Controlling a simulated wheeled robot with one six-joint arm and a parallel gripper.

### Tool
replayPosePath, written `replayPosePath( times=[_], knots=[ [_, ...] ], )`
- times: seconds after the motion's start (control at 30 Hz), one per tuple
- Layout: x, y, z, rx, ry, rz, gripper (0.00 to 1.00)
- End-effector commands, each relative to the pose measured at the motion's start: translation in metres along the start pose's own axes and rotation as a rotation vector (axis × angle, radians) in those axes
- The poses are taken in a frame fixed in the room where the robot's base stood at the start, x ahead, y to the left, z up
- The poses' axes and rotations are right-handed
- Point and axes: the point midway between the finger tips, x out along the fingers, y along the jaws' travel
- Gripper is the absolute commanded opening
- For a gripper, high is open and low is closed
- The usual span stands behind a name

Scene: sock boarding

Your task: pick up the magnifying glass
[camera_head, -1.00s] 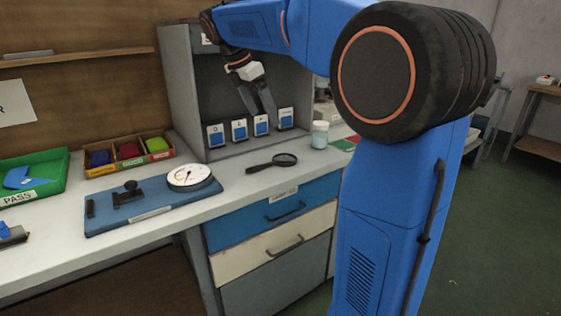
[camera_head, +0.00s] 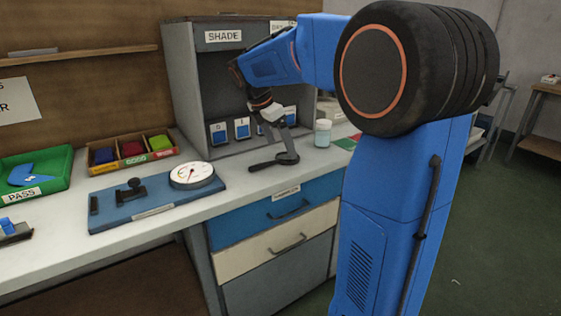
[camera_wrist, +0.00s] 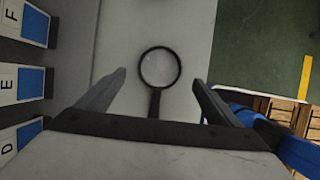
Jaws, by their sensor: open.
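The black magnifying glass (camera_head: 263,166) lies flat on the grey counter in front of the shade cabinet, its handle pointing left in the head view. In the wrist view its round lens (camera_wrist: 160,67) sits between and just beyond my fingertips, with the handle running back towards the palm. My gripper (camera_head: 281,145) is open and above the lens end. In the wrist view its two fingers (camera_wrist: 159,77) stand apart on either side of the magnifying glass, with nothing held. The lens is partly hidden by the fingers in the head view.
The shade cabinet (camera_head: 191,75) stands behind, with several blue-and-white cards (camera_head: 242,128) inside. A lidded jar (camera_head: 322,133) is close on the right. A blue board (camera_head: 150,209) with a dial gauge (camera_head: 192,176) lies left. The counter in front of the magnifying glass is clear.

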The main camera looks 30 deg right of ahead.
Motion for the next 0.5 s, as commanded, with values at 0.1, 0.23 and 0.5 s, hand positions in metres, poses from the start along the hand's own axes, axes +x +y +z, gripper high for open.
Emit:
replayPosePath(
  times=[0.1, 0.23, 0.5],
  knots=[
    [0.018, 0.000, 0.003, 0.000, 0.000, -0.003, 0.87],
    [0.033, 0.000, 0.003, 0.000, 0.000, -0.002, 0.87],
    [0.040, 0.001, 0.003, 0.000, 0.000, -0.001, 0.87]
  ],
)
